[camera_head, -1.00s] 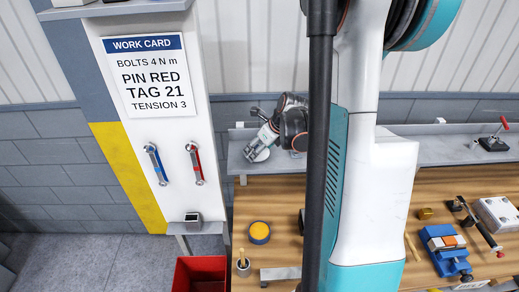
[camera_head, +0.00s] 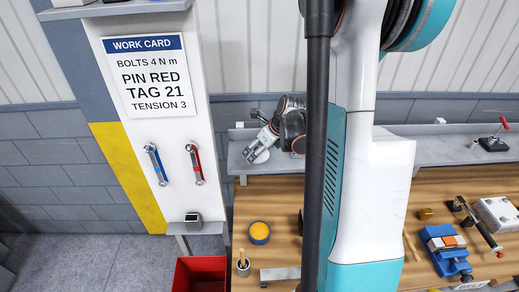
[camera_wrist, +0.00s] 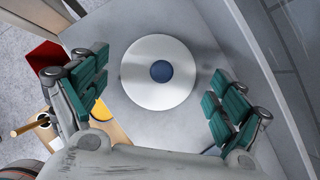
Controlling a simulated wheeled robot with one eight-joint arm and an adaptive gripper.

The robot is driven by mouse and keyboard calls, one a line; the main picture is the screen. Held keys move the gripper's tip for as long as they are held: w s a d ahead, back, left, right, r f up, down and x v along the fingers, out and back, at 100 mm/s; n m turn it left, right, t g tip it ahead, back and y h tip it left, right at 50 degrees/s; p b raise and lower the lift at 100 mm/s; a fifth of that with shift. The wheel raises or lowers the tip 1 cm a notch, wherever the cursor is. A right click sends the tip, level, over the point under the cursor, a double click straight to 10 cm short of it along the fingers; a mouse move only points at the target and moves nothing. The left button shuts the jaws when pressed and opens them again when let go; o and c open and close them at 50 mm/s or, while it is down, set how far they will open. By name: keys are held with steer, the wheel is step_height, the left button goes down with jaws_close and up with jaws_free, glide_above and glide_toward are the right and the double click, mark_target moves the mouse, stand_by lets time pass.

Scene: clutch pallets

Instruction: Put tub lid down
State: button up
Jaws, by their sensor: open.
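The tub lid (camera_wrist: 141,80) is a pale metallic disc with a dark blue round centre. It lies flat on the grey shelf (camera_wrist: 190,30) and shows between my open fingers in the wrist view. My gripper (camera_wrist: 163,98) is open, with green-padded fingers on either side of the lid and apart from it. In the head view my gripper (camera_head: 252,152) is over the left end of the grey shelf, with the lid's pale edge (camera_head: 262,157) just below it. The tub (camera_head: 259,231), blue with yellow contents, stands open on the wooden bench.
A red bin (camera_head: 200,275) stands on the floor at left. A small pot with a brush (camera_head: 243,266) is near the tub. A blue vice (camera_head: 445,248) and a toggle clamp (camera_head: 493,142) are at right. The shelf's middle is largely clear.

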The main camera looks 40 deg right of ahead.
steer(key=v, duration=1.2)
stand_by(0.3)
